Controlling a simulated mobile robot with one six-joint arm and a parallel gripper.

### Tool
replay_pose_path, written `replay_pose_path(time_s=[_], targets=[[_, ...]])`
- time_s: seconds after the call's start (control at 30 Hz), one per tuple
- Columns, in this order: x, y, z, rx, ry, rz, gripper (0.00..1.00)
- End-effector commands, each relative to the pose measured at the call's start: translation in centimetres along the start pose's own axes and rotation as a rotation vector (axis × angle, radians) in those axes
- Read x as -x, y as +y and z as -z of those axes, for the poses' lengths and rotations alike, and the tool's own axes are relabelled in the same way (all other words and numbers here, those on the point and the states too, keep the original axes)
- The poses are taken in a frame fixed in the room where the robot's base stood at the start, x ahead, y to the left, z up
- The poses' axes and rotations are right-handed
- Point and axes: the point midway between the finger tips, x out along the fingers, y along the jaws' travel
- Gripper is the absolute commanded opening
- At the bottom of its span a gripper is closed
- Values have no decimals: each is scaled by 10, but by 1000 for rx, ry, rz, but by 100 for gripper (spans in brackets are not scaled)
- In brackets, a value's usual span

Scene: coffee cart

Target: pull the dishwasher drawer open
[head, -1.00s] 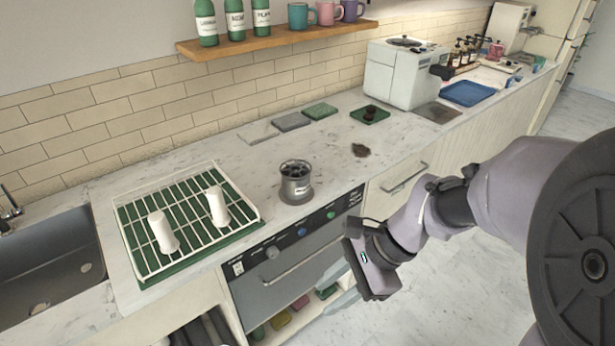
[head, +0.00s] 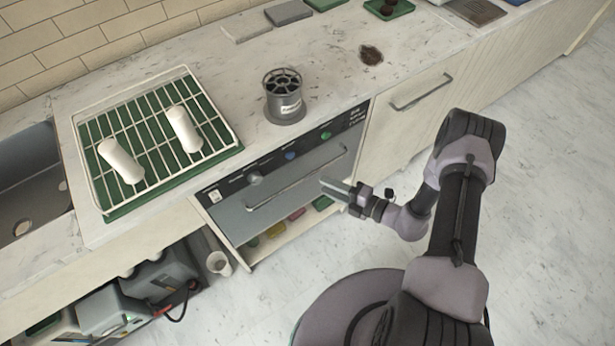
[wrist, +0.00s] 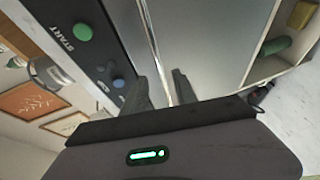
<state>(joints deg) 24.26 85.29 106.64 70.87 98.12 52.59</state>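The dishwasher drawer (head: 275,200) has a grey front under the counter, with a long metal bar handle (head: 297,180). The drawer looks closed. A dark control strip with green and blue buttons runs above it. My gripper (head: 325,183) is in front of the right half of the drawer front, close to the handle. In the wrist view the fingers of my gripper (wrist: 162,90) are apart. The bright handle bar (wrist: 150,45) runs down between them in the picture. I cannot tell whether the fingers touch it or stop short.
A dish rack (head: 222,146) with two white cups stands on the counter above, beside a grey round container (head: 285,98). An open shelf with coloured items lies below the drawer. The floor (head: 540,200) to the right is clear.

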Motion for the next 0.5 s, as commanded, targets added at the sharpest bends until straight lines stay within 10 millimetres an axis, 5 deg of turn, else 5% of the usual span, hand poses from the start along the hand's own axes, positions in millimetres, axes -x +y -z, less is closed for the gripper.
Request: replay_pose_path(time_s=[0.2, 0.5], targets=[[-56, -3, 2, 2, 5, 0, 34], [-82, 0, 0, 2, 2, 0, 34]])
